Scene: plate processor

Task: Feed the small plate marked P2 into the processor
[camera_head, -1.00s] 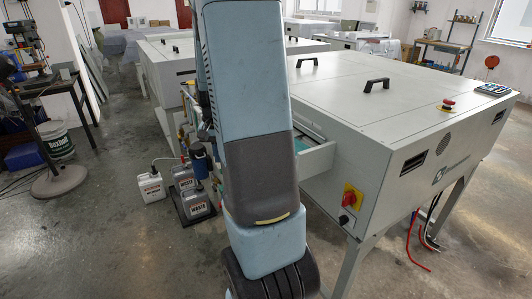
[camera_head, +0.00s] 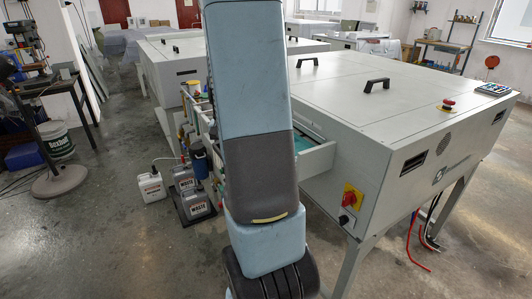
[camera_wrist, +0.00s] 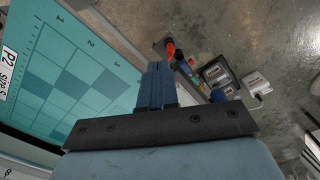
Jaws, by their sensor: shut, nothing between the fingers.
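The teal plate (camera_wrist: 42,48) fills the left of the wrist view. It has a checkered pattern, numbers along one edge, and a white label reading P2 and SIZE S at its left. In the head view a small strip of teal (camera_head: 302,144) shows inside the light side tray (camera_head: 318,160) of the nearest processor (camera_head: 385,115). My arm covers much of that tray. My gripper (camera_wrist: 158,70) is shut and empty, with its blue fingers pressed together. In the wrist view it shows just right of the plate; I cannot tell its height above it.
Waste containers (camera_head: 193,205) and a white jug (camera_head: 150,187) stand on the floor left of my arm. Pipes and a blue filter stand beside them. A red switch (camera_head: 349,198) is on the processor's near side. The floor at front left is clear.

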